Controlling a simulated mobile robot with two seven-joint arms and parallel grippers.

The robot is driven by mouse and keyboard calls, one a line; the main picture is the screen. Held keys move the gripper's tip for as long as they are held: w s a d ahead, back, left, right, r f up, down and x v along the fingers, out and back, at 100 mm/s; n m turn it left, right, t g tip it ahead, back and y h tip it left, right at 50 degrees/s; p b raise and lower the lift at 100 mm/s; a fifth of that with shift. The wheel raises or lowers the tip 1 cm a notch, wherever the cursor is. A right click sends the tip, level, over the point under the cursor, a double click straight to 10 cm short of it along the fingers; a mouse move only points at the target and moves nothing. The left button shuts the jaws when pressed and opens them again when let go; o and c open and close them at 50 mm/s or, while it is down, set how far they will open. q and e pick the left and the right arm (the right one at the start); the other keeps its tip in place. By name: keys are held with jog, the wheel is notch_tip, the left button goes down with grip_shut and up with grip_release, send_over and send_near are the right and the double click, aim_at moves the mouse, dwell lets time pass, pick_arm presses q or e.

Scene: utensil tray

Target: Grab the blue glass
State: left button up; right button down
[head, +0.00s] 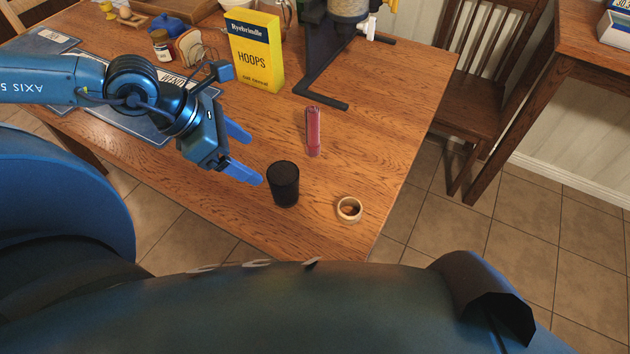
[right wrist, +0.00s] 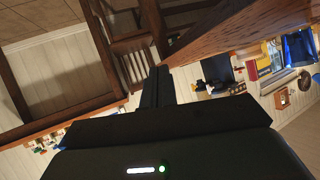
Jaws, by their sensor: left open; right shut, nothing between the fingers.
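A dark, nearly black cup (head: 284,186) stands upright on the wooden table near its front edge. Its colour looks black rather than clearly blue. My right gripper (right wrist: 158,86) shows only in the right wrist view. Its dark fingers are shut with nothing between them.
A yellow cereal box (head: 255,52) and a dark-framed dispenser stand behind. A jar (head: 161,45), bread and blue mats lie at the left. The table's (head: 385,130) right side is mostly clear.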

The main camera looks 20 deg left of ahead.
aim_at(271, 167)
pick_arm(q)
jog(key=b+x, duration=0.1)
jog(key=x, duration=0.1)
jog(key=b+x, duration=0.1)
jog(key=b, duration=0.1)
jog(key=b+x, duration=0.2)
jog(key=shift+w+f, duration=0.25)
jog(key=shift+w, duration=0.15)
jog(key=shift+x, duration=0.75)
jog(key=x, duration=0.5)
jog(key=shift+s+f, duration=0.2)
jog(key=shift+s, duration=0.1)
jog(key=shift+w+d+f, duration=0.15)
jog(key=shift+d+f, duration=0.05)
jog(key=shift+f, duration=0.3)
pick_arm(e)
jog(key=shift+d+f+t, duration=0.35)
jog(key=shift+d+t, duration=0.25)
jog(key=shift+d, duration=0.2)
pick_arm(q)
jog(key=shift+c, duration=0.6)
jog(key=c, duration=1)
